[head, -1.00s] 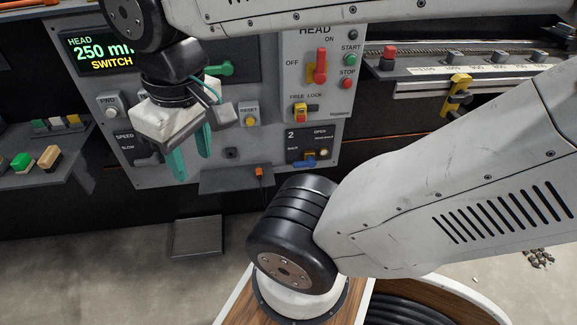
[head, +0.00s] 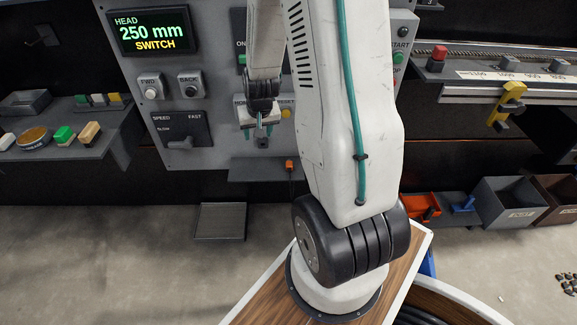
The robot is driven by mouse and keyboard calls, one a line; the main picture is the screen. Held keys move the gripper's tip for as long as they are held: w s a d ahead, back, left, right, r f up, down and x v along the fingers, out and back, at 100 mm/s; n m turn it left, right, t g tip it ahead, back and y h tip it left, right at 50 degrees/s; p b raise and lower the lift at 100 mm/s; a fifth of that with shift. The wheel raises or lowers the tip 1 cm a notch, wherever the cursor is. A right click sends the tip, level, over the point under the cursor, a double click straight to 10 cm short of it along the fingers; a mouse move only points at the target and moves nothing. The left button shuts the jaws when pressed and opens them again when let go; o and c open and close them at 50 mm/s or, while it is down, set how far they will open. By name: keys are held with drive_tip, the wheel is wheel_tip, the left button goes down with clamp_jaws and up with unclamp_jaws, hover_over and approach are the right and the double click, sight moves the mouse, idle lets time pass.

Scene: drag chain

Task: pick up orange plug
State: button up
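The small orange plug (head: 289,165) sits at the small dark shelf (head: 260,171) below the control panel, with a thin dark cord hanging down beneath it. My gripper (head: 262,134) is in front of the panel, above and a little left of the plug, and apart from it in the picture. I see it small and partly from behind, with its wrist in front of the panel's lower middle. Its fingers are too small and foreshortened to tell whether they are open or shut. No held object is visible.
The control panel (head: 180,85) has a lit display, buttons and a speed lever. My arm hides its right part. A left shelf (head: 85,143) holds coloured blocks and a round tin. A yellow clamp (head: 507,104) sits on the rail. The left floor is mostly clear.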

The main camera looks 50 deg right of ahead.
sight(289, 167)
drive_tip(key=d+f+m, duration=0.1)
drive_tip(key=d+f, duration=0.3)
drive_tip(key=f, duration=0.4)
drive_tip(key=s+d+f+m+h, duration=0.1)
drive_tip(key=d+f, duration=0.3)
drive_tip(key=f, duration=0.4)
drive_tip(key=s+d+f+m, duration=0.1)
drive_tip(key=d+f, duration=0.3)
drive_tip(key=f, duration=0.4)
drive_tip(key=shift+s+d+h, duration=0.15)
drive_tip(key=shift+s+h, duration=0.1)
drive_tip(key=shift+h, duration=0.15)
drive_tip(key=shift+r, duration=0.1)
drive_tip(key=c, duration=1.1)
